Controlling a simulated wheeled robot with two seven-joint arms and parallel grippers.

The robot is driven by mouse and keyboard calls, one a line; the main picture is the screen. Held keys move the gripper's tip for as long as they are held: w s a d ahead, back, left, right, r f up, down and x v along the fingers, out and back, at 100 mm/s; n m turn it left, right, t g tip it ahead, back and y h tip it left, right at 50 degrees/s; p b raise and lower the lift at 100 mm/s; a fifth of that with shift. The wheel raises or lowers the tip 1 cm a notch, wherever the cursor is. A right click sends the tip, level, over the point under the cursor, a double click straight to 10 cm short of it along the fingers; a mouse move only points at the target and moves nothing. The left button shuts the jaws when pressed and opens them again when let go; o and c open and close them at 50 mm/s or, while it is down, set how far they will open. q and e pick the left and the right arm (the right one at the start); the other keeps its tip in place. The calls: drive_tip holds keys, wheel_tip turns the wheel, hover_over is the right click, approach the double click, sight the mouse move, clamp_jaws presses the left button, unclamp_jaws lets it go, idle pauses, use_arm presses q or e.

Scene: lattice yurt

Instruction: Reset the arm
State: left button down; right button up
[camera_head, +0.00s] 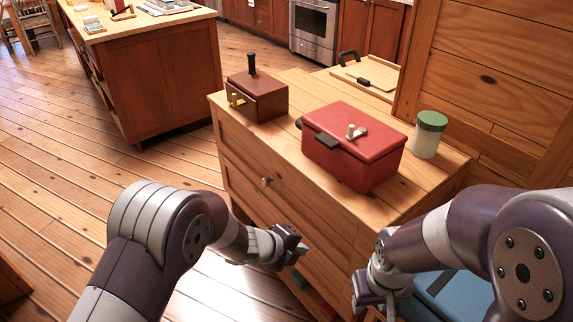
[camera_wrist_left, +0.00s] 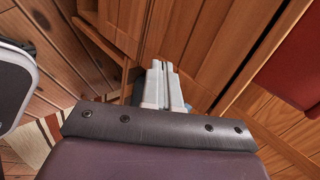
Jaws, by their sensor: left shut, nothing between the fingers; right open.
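My left gripper (camera_head: 290,246) hangs in front of the wooden cabinet, below its top edge, in the head view. Its two pale fingers lie together with nothing between them in the left wrist view (camera_wrist_left: 165,88). My right gripper (camera_head: 372,296) is at the lower right of the head view, low beside the cabinet's front corner. It points downward, and no object shows in it. Its fingertips are partly cut off by the bottom edge of the picture.
The wooden cabinet (camera_head: 322,211) carries a brown box (camera_head: 262,101) with a dark handle, a red lidded box (camera_head: 345,160) and a green-lidded jar (camera_head: 428,136). A kitchen island (camera_head: 168,85) stands at the back left. Wooden floor (camera_head: 60,150) lies open at left.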

use_arm(q)
drive_tip(key=s+a+n+g+y, duration=0.1)
drive_tip(key=s+a+n+y, duration=0.2)
drive_tip(key=a+n, duration=0.5)
drive_tip(key=s+a+n+g+y, duration=0.1)
drive_tip(key=s+a+n+y, duration=0.3)
drive_tip(key=a+n, duration=0.35)
drive_tip(key=s+a+r+n+g, duration=0.1)
drive_tip(key=s+a+r+n, duration=0.1)
drive_tip(key=s+a+n, duration=0.3)
drive_tip(key=s+a+r+n+g, duration=0.2)
drive_tip(key=s+r+n, duration=0.1)
drive_tip(key=s+n, duration=0.35)
wheel_tip(320, 180, up, 16)
drive_tip(key=a+n+t+p, duration=0.1)
drive_tip(key=a+p, duration=0.1)
drive_tip(key=p, duration=1.2)
drive_tip(key=shift+w, duration=0.3)
drive_tip(key=shift+f, duration=0.1)
